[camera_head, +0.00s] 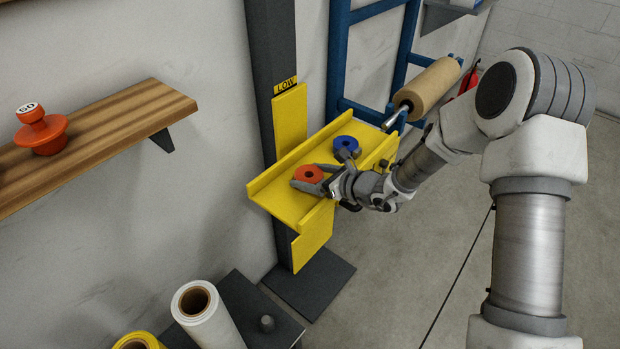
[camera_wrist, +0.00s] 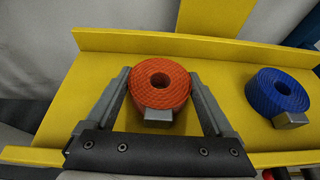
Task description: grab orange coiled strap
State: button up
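The orange coiled strap (camera_head: 308,174) lies on the yellow shelf tray (camera_head: 278,208). It also shows in the wrist view (camera_wrist: 161,86), with a grey metal end piece at its near side. My gripper (camera_head: 313,179) is at the tray. In the wrist view its two fingers (camera_wrist: 160,92) are apart, one on each side of the orange coil. A gap shows between the coil and the left finger; whether the right finger touches it I cannot tell. The blue coiled strap (camera_head: 346,143) lies beside it, to the right in the wrist view (camera_wrist: 276,92).
The tray has raised yellow rims and sits on a dark post (camera_head: 272,75) marked LOW. A wooden shelf (camera_head: 95,135) holds an orange weight (camera_head: 42,133) at left. A brown roll (camera_head: 428,86) is behind my arm. A white roll (camera_head: 207,318) stands below.

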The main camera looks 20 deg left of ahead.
jog(key=c, duration=0.6)
jog(key=shift+r, duration=0.15)
